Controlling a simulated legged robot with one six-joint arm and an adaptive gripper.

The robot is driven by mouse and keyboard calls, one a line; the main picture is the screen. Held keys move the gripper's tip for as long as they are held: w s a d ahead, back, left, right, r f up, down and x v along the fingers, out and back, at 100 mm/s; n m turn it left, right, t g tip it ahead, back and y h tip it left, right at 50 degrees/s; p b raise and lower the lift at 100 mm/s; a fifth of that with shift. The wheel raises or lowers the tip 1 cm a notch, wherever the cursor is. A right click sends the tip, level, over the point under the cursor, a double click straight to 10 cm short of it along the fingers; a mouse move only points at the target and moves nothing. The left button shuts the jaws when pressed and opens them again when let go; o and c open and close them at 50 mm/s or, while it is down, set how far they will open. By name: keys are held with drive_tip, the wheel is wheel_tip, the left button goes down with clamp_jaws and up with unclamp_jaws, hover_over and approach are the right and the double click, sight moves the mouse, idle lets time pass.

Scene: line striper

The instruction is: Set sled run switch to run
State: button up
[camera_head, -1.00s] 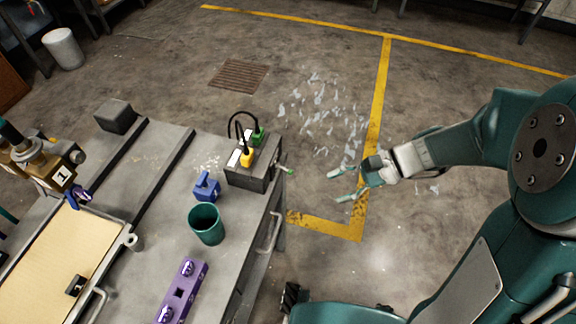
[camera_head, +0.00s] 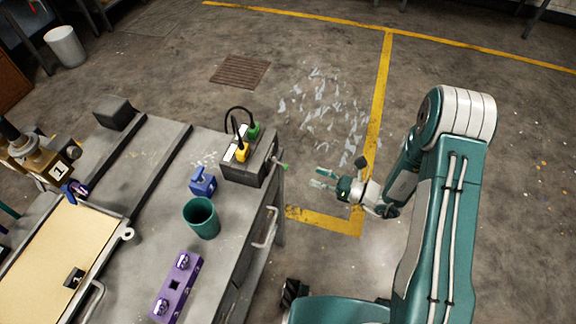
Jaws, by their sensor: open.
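A dark control box (camera_head: 243,170) sits at the right edge of the grey bench, with a yellow plug (camera_head: 242,152) and a green plug (camera_head: 254,131) on top, each with a black cable. A small lever with a green tip (camera_head: 284,167) sticks out from the box's right side. It may be the run switch, but no label is readable.
A handle (camera_head: 267,228) juts from the bench's right side. Floor beyond the box is open.

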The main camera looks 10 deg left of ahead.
sight(287, 165)
drive_tip(key=a, duration=0.3)
drive_tip(key=w+a, duration=0.1)
drive_tip(key=a, duration=0.5)
drive_tip(key=shift+w+a, duration=0.25)
drive_tip(key=shift+a, duration=0.1)
clamp_jaws()
